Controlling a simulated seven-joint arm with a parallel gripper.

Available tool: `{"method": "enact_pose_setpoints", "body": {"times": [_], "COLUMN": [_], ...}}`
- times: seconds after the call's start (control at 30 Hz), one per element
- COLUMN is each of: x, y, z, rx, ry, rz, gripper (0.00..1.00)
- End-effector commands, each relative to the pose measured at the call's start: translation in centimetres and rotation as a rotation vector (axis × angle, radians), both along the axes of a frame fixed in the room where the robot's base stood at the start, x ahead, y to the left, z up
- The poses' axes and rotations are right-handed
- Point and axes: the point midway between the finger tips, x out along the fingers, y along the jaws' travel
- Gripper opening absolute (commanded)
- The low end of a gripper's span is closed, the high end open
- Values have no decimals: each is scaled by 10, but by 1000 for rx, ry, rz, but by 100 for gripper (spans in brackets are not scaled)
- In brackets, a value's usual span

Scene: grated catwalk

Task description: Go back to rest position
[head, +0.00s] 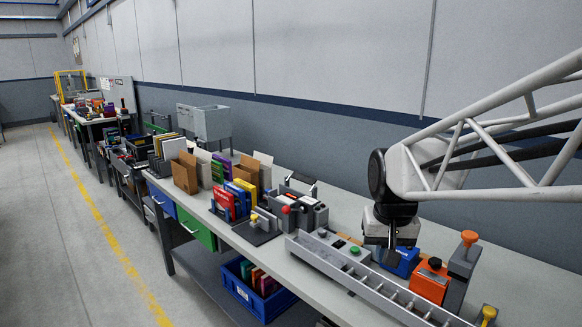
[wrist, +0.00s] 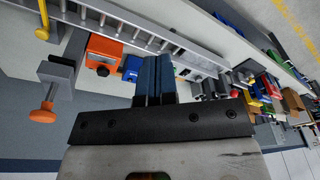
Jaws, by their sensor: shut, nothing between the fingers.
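My gripper (head: 390,243) hangs from the arm at the right of the head view, pointing down above the workbench (head: 510,285). In the wrist view its two dark fingers (wrist: 155,62) are together with nothing between them. In the head view a blue block (head: 403,262) is just behind and below the fingertips; I cannot tell how large the gap is. The blue block also shows beside the fingers in the wrist view (wrist: 131,66).
A grey roller rail (head: 350,268) runs along the bench front. An orange box (head: 430,282) and a grey stand with an orange knob (head: 469,238) are right of the gripper. Books and cardboard holders (head: 186,172) stand further left. The aisle (head: 70,230) is clear.

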Motion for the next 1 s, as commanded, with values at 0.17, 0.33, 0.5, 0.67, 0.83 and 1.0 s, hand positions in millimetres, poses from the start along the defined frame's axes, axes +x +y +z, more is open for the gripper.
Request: {"method": "enact_pose_setpoints", "body": {"times": [0.17, 0.33, 0.5, 0.67, 0.83, 1.0], "x": [-47, -90, -131, -161, -178, -182], "y": [0, 0, 0, -1, -1, -1], "z": [-2, -8, -18, -27, -34, -36], "rx": [-4, -8, -12, -16, -18, -19], "ry": [-20, -37, -53, -65, -72, -72], "rz": [18, 35, 52, 66, 74, 75], "gripper": [0, 0, 0, 0, 0, 0]}}
